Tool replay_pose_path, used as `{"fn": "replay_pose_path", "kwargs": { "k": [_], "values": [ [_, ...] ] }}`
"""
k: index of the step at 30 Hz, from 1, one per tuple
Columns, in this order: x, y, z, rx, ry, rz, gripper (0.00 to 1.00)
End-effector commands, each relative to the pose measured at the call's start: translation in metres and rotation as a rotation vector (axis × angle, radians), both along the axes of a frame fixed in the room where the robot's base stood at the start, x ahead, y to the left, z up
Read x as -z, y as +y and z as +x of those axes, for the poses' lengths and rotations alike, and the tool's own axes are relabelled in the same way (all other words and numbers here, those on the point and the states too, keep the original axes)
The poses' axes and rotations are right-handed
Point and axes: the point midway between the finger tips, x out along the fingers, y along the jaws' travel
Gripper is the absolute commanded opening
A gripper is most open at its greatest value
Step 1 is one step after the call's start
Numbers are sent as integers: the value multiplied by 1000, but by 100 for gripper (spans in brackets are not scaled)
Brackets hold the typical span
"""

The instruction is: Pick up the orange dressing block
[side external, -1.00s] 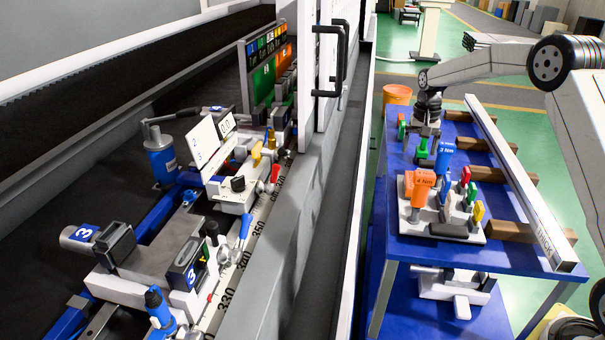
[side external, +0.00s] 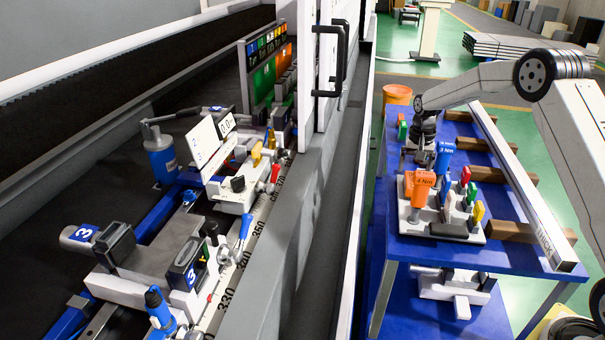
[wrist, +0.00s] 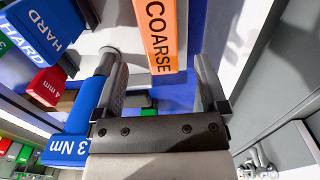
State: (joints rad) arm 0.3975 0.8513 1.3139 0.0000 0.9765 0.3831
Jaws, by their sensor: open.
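The orange dressing block (wrist: 157,35), a long flat bar marked "COARSE", shows in the upper middle of the wrist view. My gripper (wrist: 158,72) is open and empty, with one finger left and one right of the block's near end in that picture. I cannot tell whether the block is at fingertip depth, and no contact shows. In the side view, my gripper (side external: 412,158) is low over the blue cart, behind the orange- and blue-handled tools. I cannot make out the dressing block in that view.
A blue "3 Nm" tool (wrist: 68,148) stands close to my left finger in the wrist view; it also shows in the side view (side external: 444,158). A red "4 mm" handle (wrist: 48,86) and a blue "HARD" piece (wrist: 45,25) are further left. A long white bar (side external: 530,195) lies along the cart's right.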

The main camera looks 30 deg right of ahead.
Motion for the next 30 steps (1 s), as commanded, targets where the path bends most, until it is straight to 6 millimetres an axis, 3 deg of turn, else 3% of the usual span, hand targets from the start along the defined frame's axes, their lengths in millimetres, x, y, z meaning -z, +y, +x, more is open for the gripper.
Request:
{"fn": "replay_pose_path", "kwargs": {
  "k": [5,18,30],
  "values": [
    [6,1,0,0,1,1,93],
    [49,4,-2,0,0,0,93],
    [52,4,-1,0,-1,-1,93]
  ]
}}
